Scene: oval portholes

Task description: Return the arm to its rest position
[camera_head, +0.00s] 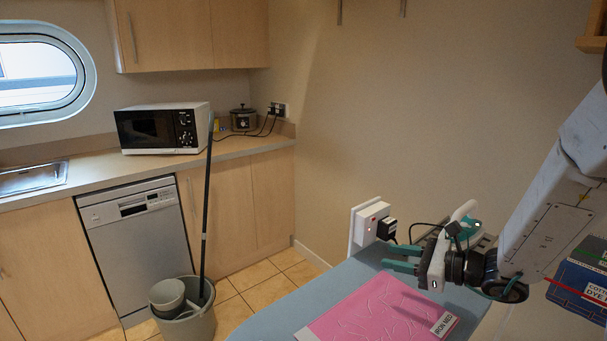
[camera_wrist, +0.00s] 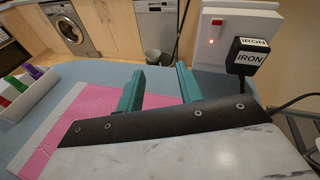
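My arm reaches in from the right in the head view. My gripper (camera_head: 392,258) points left, just above the blue ironing board (camera_head: 262,327) and beside the wall socket. Its two teal fingers are apart with nothing between them. In the wrist view my gripper (camera_wrist: 160,84) also shows spread, empty fingers above a pink folded cloth (camera_wrist: 88,108). The same cloth (camera_head: 375,312) lies flat on the board with an "IRON MED" label.
A wall socket (camera_head: 368,222) with a red light holds a black plug (camera_wrist: 247,56) labelled "IRON". A white and teal object, perhaps an iron (camera_head: 466,222), stands behind my gripper. A blue dye box (camera_head: 580,284) is at right. A bucket (camera_head: 187,322) with a mop stands on the floor.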

